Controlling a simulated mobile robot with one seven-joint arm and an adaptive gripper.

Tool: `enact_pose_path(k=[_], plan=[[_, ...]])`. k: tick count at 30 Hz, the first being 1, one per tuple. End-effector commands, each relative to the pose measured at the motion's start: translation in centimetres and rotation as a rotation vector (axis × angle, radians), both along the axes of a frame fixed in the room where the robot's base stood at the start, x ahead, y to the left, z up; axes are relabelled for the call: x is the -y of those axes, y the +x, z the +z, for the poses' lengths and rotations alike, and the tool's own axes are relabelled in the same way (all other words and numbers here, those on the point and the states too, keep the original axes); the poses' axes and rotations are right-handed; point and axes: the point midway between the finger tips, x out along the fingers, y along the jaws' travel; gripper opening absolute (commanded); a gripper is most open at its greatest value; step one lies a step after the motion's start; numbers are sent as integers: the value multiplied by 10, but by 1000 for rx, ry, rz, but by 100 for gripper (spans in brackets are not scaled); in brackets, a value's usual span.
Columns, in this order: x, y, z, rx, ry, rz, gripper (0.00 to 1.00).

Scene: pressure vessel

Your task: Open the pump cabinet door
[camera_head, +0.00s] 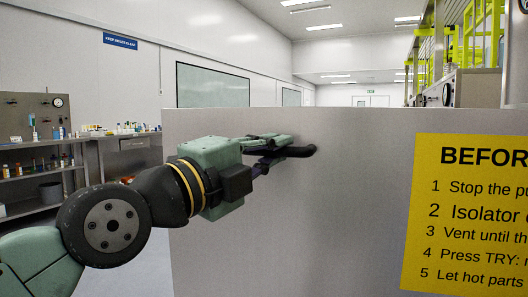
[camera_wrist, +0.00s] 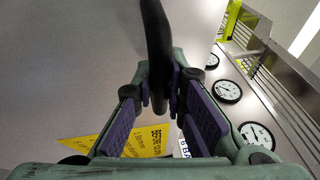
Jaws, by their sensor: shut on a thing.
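The pump cabinet door (camera_head: 310,225) is a large plain grey panel filling the lower right of the head view. It also fills the left of the wrist view (camera_wrist: 70,65). A black bar handle (camera_head: 302,152) sticks out from it near its upper left part. My gripper (camera_head: 277,147) reaches in from the left and is shut on the handle. In the wrist view the handle (camera_wrist: 158,40) runs down between the two purple-padded fingers (camera_wrist: 162,98). I cannot tell whether the door is ajar.
A yellow instruction sign (camera_head: 465,210) is on the panel at right. A bench with bottles (camera_head: 110,130) and a shelf unit (camera_head: 35,150) stand at left behind the panel. In the wrist view, several round gauges (camera_wrist: 227,91) sit beyond the panel's right edge.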

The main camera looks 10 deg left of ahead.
Motion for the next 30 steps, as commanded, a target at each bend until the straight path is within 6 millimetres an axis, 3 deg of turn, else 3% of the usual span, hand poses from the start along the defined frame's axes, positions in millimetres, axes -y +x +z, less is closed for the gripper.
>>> enact_pose_path(k=[14,15,24,30], plan=[[2,1,0,0,2,-1,0],[2,1,0,0,2,-1,13],[2,1,0,1,1,0,33],[2,1,0,0,0,0,33]])
